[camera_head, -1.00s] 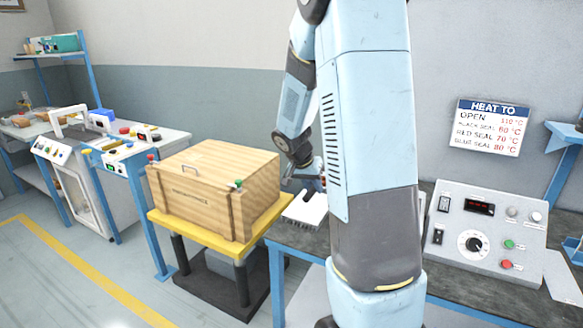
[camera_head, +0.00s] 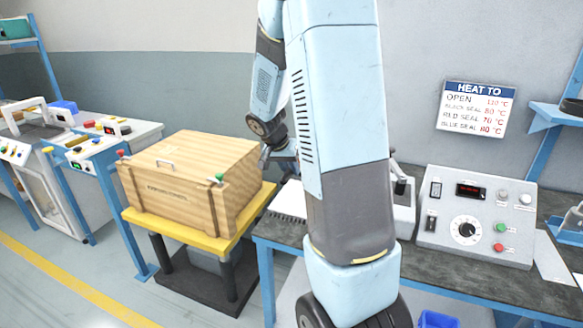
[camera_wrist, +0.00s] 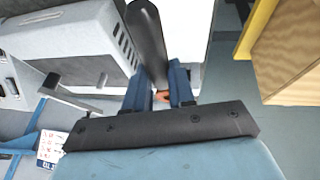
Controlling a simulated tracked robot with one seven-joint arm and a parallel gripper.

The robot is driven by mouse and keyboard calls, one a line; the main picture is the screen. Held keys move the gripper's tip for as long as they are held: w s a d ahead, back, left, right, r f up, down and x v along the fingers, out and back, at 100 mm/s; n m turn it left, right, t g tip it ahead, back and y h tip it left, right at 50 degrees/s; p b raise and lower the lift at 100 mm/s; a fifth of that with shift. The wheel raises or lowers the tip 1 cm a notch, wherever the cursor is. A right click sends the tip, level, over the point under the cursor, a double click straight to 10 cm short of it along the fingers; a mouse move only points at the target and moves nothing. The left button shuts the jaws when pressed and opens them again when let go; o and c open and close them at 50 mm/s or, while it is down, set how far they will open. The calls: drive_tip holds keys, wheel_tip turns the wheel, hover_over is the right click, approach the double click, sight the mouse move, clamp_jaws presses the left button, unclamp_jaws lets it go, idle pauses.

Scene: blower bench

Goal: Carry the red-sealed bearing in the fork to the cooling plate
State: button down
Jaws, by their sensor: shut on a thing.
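My gripper (camera_wrist: 164,82) shows in the wrist view with its two blue fingers close together, shut on a dark, round-ended bar (camera_wrist: 149,40) that I take for the fork. A small orange-red bit (camera_wrist: 163,97) shows between the fingers; I cannot tell whether it is part of the fork. I cannot make out the red-sealed bearing in either view. The white finned block on the bench, which looks like the cooling plate (camera_head: 288,200), is partly hidden by my arm in the head view. In the head view my gripper is mostly hidden behind my arm.
A wooden crate (camera_head: 188,182) stands on a yellow-topped stand left of the bench. A control box (camera_head: 474,214) with dial and buttons is right of my arm, below a heat-temperature sign (camera_head: 475,108). A grey-white device with a lever (camera_head: 402,205) stands beside it.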

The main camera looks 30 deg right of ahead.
wheel_tip(320, 180, down, 5)
drive_tip(key=shift+r, duration=0.15)
idle(0.5)
drive_tip(key=shift+s, duration=0.1)
idle(1.6)
drive_tip(key=shift+f, duration=2.8)
idle(0.4)
drive_tip(key=c, duration=0.9)
unclamp_jaws()
drive_tip(key=shift+o, duration=0.2)
drive_tip(key=v, duration=1.3)
drive_tip(key=shift+a+r, duration=0.25)
drive_tip(key=shift+r, duration=0.05)
